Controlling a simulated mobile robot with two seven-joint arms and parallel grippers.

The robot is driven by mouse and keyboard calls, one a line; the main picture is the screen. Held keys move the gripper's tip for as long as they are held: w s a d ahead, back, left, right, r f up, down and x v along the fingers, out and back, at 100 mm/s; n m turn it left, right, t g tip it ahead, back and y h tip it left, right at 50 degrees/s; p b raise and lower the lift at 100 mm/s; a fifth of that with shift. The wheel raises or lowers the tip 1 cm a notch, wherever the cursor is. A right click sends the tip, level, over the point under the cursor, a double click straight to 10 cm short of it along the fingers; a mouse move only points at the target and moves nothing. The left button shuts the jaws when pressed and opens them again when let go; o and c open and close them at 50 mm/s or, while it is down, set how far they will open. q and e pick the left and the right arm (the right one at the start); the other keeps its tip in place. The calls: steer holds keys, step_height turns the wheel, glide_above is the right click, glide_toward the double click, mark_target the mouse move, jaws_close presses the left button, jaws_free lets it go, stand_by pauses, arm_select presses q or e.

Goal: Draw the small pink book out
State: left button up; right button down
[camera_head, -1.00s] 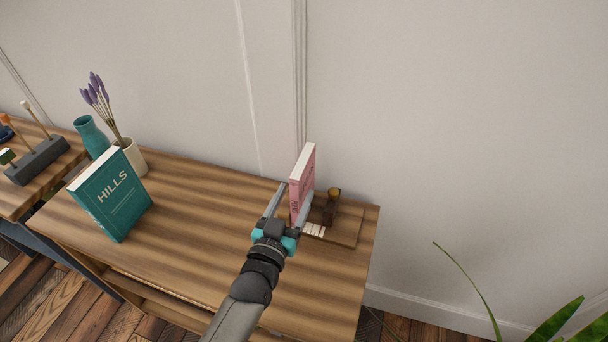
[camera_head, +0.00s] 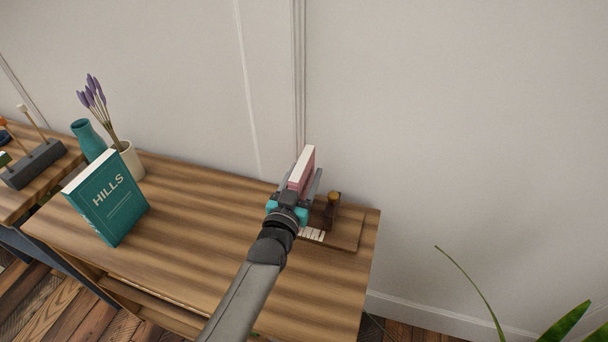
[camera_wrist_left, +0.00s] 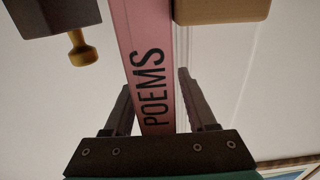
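The small pink book (camera_head: 303,171) stands upright at the right end of the wooden desk, near the wall. Its pink spine with the word POEMS (camera_wrist_left: 150,80) fills the middle of the left wrist view. My left gripper (camera_head: 299,190) is around the book, one finger on each side. In the left wrist view the fingers (camera_wrist_left: 157,95) are apart, with a narrow gap showing between the right finger and the spine. The gripper hides the lower part of the book in the head view. My right gripper is not in view.
Right beside the book is a dark wooden block with a knob (camera_head: 331,203) on a wooden board (camera_head: 345,233). A teal HILLS book (camera_head: 108,200) stands at left, before a cream vase (camera_head: 131,160) and a teal vase (camera_head: 88,139). The desk (camera_head: 210,215) between is clear.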

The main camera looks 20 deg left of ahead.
arm_select(q)
jaws_close()
stand_by(0.4)
steer(key=shift+r+p, duration=0.25)
steer(key=shift+p, duration=0.1)
steer(key=shift+s, duration=0.1)
steer(key=s+p, duration=0.6)
steer(key=s, duration=0.8)
steer(key=shift+s+a+p, duration=0.25)
steer(key=shift+s+p, duration=0.05)
steer(key=shift+s, duration=0.05)
stand_by(0.4)
